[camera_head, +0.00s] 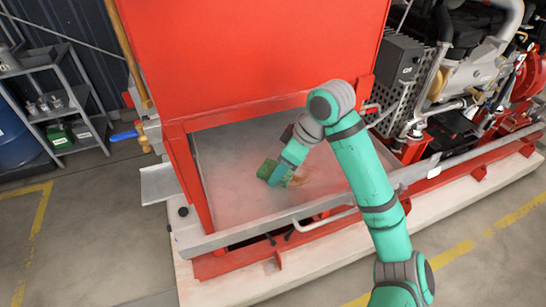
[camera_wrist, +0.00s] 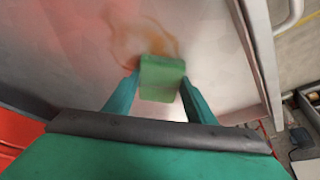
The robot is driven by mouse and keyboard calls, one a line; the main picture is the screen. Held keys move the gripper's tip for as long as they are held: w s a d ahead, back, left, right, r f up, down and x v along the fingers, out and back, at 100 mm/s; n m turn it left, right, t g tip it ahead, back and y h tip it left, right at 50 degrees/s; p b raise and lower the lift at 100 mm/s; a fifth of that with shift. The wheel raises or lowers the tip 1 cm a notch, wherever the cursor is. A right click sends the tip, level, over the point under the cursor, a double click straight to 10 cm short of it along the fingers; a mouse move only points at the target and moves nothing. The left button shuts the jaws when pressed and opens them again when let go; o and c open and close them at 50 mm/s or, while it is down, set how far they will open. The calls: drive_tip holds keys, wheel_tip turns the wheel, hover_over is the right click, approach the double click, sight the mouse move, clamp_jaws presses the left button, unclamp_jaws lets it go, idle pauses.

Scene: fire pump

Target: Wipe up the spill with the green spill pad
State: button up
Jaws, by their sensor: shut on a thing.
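The green spill pad (camera_head: 267,170) is at my gripper's tip in the head view, low over the grey metal tray (camera_head: 225,155). In the wrist view the pad (camera_wrist: 162,78) sits between the two fingers of my gripper (camera_wrist: 160,90), which is shut on it. The spill is a brown-orange stain (camera_wrist: 145,38) on the tray surface, just beyond the pad and partly covered by it. In the head view the stain (camera_head: 300,184) shows right beside the pad, partly hidden by my gripper. I cannot tell whether the pad touches the surface.
A red panel (camera_head: 250,55) rises behind the tray, and a red post (camera_head: 188,180) stands at its left. The tray has a raised front rim (camera_head: 260,228) with a bent handle (camera_head: 322,222). Pump machinery (camera_head: 465,80) stands at the right. The tray's left part is clear.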

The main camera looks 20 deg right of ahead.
sight(266, 174)
drive_tip(key=a, duration=0.2)
drive_tip(key=shift+s+a, duration=0.15)
drive_tip(key=shift+a, duration=0.15)
drive_tip(key=shift+a+r, duration=0.15)
drive_tip(key=shift+a, duration=0.35)
wheel_tip(266, 174, up, 3)
drive_tip(key=shift+v, duration=0.85)
drive_tip(key=shift+a+r, duration=0.2)
drive_tip(key=shift+r, duration=1.35)
drive_tip(key=shift+d, duration=0.1)
